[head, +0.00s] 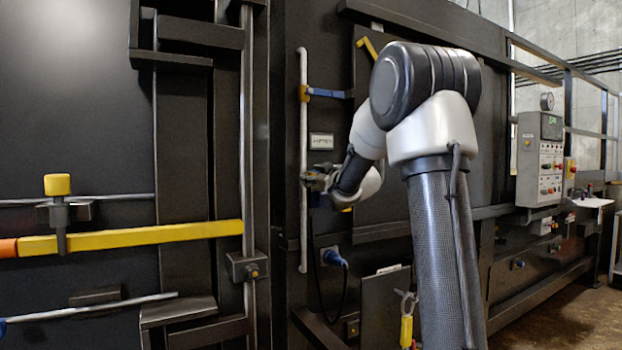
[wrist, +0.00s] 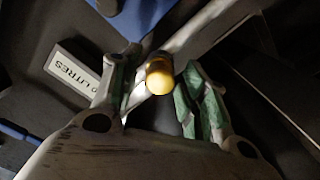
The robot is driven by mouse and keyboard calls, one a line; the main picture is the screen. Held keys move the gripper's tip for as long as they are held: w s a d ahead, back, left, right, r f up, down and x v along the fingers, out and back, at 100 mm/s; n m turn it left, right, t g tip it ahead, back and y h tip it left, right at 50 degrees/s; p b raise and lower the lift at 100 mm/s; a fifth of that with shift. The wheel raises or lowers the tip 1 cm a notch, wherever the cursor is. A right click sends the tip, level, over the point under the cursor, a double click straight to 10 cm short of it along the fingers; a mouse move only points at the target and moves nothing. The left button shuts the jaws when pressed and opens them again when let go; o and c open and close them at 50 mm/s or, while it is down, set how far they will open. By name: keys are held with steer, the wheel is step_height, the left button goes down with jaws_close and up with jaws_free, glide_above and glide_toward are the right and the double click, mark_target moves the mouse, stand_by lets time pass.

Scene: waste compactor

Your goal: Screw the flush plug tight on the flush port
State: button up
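A small brass-yellow round piece (wrist: 159,75), which looks like the flush plug, sits between the fingers of my gripper (wrist: 160,82) in the wrist view. It is seen nearly end-on, in front of a pale pipe (wrist: 203,30). My gripper's fingers stand apart on both sides of it, with a gap visible on the left; the right finger is close to it. The flush port is not clearly visible, and I cannot tell how the piece is seated. In the head view my gripper (head: 314,180) is at the vertical pale pipe (head: 303,222), below a white label (head: 321,141).
A blue handle (head: 326,93) sticks out from the pipe above my gripper. A blue plug connector (head: 334,258) with a hanging cable is below. A yellow bar (head: 140,238) crosses the left side. A control box (head: 540,160) stands to the right.

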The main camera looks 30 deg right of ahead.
jaws_close()
steer(key=m, duration=0.5)
steer(key=m, duration=0.5)
steer(key=shift+m, duration=0.3)
steer(key=m, duration=0.5)
steer(key=m, duration=0.5)
